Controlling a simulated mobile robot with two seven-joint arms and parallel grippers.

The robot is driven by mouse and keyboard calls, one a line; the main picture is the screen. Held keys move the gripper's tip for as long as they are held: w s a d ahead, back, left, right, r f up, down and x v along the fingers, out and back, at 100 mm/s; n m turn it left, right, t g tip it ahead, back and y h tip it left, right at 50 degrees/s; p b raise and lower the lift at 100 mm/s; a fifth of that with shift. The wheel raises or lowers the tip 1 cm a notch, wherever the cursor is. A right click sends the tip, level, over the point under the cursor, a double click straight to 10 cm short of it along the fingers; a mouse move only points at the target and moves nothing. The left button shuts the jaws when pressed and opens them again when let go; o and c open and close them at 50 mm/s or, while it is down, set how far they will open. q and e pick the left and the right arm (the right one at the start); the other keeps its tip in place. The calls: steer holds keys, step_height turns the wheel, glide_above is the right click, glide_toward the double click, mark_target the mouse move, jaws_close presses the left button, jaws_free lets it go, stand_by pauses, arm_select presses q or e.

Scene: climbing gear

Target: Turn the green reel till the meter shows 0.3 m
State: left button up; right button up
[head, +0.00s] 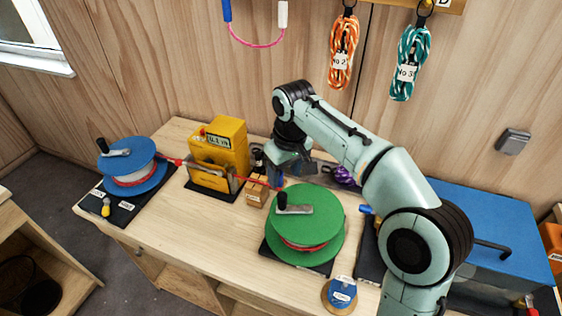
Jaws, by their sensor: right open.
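The green reel (315,222) lies flat near the middle of the bench, with red rope wound under its top disc. Its metal crank (296,209) carries a black upright knob (282,200) at the left end. The yellow meter (220,150) stands to the left; its small display (217,141) is too small to read surely. A red rope (255,184) runs from the meter toward the green reel. My right gripper (278,176) is open, pointing down just behind and above the knob, apart from it as far as I can tell. My left gripper is not in view.
A blue reel (132,165) with its own crank stands at the left. Small cardboard boxes (257,190) stand between meter and green reel. A blue-topped case (490,230) is at the right, and a tape roll (340,294) is at the front edge. Coiled ropes (343,50) hang on the wall.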

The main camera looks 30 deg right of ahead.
mark_target(282, 195)
steer(key=f, duration=0.3)
steer(key=f+b, duration=0.1)
steer(key=f, duration=0.2)
steer(key=w+f, duration=0.1)
steer(key=f, duration=0.2)
steer(key=shift+a+f, duration=0.1)
steer(key=shift+f, duration=0.25)
steer(key=shift+w+f+b, duration=0.15)
steer(key=shift+f+b, duration=0.15)
steer(key=shift+f, duration=0.5)
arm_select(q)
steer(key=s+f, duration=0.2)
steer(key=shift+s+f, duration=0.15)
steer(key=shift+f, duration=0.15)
